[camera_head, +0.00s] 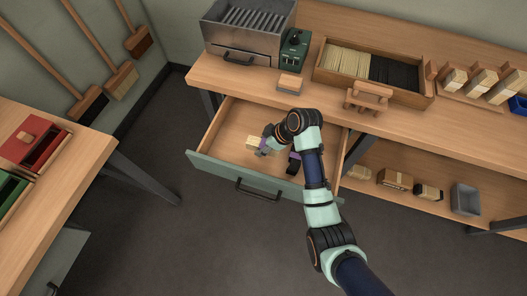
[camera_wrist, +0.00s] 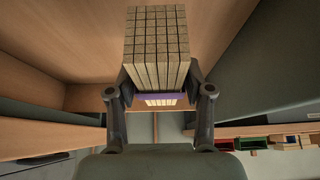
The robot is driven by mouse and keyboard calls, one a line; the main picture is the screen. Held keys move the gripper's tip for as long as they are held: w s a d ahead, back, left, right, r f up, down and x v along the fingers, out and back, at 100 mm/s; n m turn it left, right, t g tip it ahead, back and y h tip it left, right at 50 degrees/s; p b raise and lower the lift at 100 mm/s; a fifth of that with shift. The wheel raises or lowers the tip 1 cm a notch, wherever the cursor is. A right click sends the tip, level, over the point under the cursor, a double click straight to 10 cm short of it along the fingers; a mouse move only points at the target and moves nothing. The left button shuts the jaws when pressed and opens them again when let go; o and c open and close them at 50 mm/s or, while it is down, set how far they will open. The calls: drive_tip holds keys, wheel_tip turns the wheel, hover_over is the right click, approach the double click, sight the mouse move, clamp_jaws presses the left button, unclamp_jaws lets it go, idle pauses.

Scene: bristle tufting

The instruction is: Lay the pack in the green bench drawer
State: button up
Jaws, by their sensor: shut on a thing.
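The pack is a bundle of pale square sticks with a purple band. In the wrist view the pack (camera_wrist: 157,45) sits between the two fingers of my gripper (camera_wrist: 160,95), which is shut on it. In the head view the pack (camera_head: 254,141) shows at the tip of my gripper (camera_head: 267,145), over the inside of the open drawer. I cannot tell whether the pack touches the drawer floor. My arm hides the drawer's right part.
The wooden bench (camera_head: 330,105) overhangs the drawer's back. A metal box (camera_head: 245,35) and a tray of bristles (camera_head: 375,75) stand on it. A lower shelf (camera_head: 420,205) holds several blocks at right. A second table (camera_head: 60,150) with red and green trays is at left.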

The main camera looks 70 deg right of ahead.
wheel_tip(320, 180, down, 5)
drive_tip(key=shift+r+b, duration=0.15)
drive_tip(key=shift+b, duration=0.7)
drive_tip(key=shift+r, duration=0.15)
drive_tip(key=o, duration=1.2)
drive_tip(key=shift+f, duration=0.2)
